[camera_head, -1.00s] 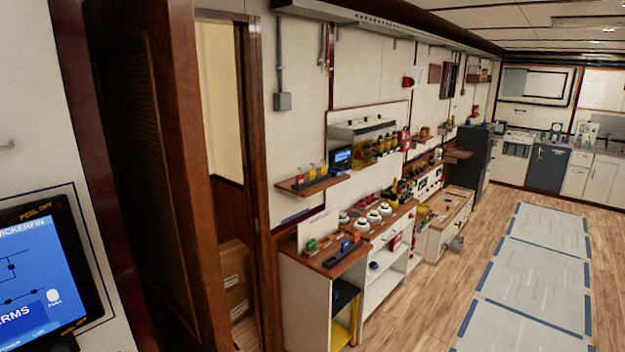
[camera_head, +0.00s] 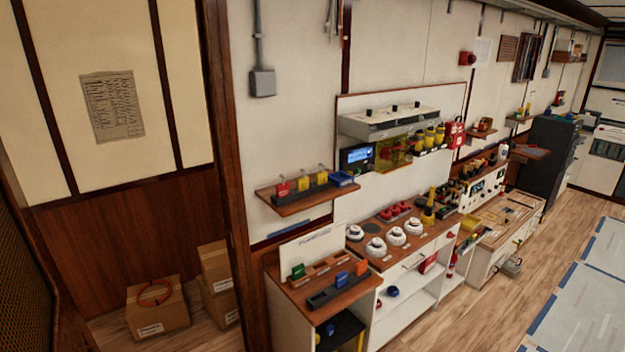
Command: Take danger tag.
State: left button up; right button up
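A small wooden wall shelf (camera_head: 290,208) holds a dark rack with upright coloured tags. A red tag (camera_head: 283,188) stands at its left end, with yellow tags (camera_head: 303,184) to its right. The lettering is too small to read, so I cannot confirm which is the danger tag; the red one may be it. On the cabinet top (camera_head: 330,304) below, other racks hold a green piece (camera_head: 298,271), a blue piece (camera_head: 341,279) and an orange piece (camera_head: 361,267). Neither of my grippers is in view.
White domed detectors (camera_head: 376,247) stand on the counter to the right. A door post (camera_head: 226,150) stands left of the shelf, with cardboard boxes (camera_head: 157,307) beyond it.

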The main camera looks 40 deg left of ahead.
aim_at(283, 189)
jog(key=i, duration=1.65)
jog(key=u, duration=1.6)
